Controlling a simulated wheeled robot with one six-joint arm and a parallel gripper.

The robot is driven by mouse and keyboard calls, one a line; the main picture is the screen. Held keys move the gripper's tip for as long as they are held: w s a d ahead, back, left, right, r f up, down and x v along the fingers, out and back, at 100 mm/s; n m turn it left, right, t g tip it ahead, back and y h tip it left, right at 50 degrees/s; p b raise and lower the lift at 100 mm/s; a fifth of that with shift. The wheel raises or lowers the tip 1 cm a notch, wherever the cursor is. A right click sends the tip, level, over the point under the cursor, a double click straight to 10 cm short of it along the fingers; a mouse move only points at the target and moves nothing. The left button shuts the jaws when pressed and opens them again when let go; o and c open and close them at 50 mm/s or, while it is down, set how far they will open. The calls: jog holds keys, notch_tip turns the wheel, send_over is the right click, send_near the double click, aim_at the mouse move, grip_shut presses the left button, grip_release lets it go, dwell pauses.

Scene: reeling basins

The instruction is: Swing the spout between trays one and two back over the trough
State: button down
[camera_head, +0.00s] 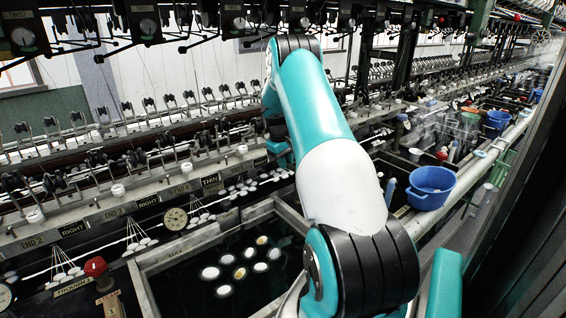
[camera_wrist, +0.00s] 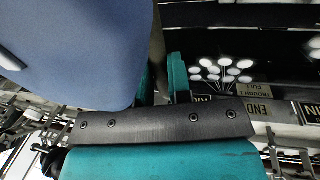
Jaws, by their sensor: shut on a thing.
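My gripper (camera_wrist: 163,78) shows in the wrist view with its teal fingers close together. A large smooth blue-grey thing (camera_wrist: 80,45) fills the upper left there and partly covers one finger. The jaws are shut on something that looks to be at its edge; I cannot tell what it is. In the head view my own arm hides the gripper and what it holds. I cannot make out the spout, nor which trays are one and two. A dark water-filled trough (camera_head: 162,258) with several pale cocoons (camera_head: 240,272) lies left of my arm.
A blue tub (camera_head: 431,188) stands on the right-hand rail, with another blue tub (camera_head: 497,122) farther back. A red knob (camera_head: 95,266) stands at the front left. Machinery with gauges hangs along the top. A dial (camera_head: 175,218) and labelled ledges line the left.

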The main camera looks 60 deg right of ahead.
jog(key=shift+d, duration=0.15)
dwell(0.4)
jog(key=c, duration=1.1)
grip_release()
jog(key=shift+o, duration=0.2)
jog(key=w+a+r+p, duration=0.1)
jog(key=a+r+p, duration=0.2)
jog(key=r+p, duration=0.9)
notch_tip(320, 180, up, 5)
jog(key=shift+r, duration=0.1)
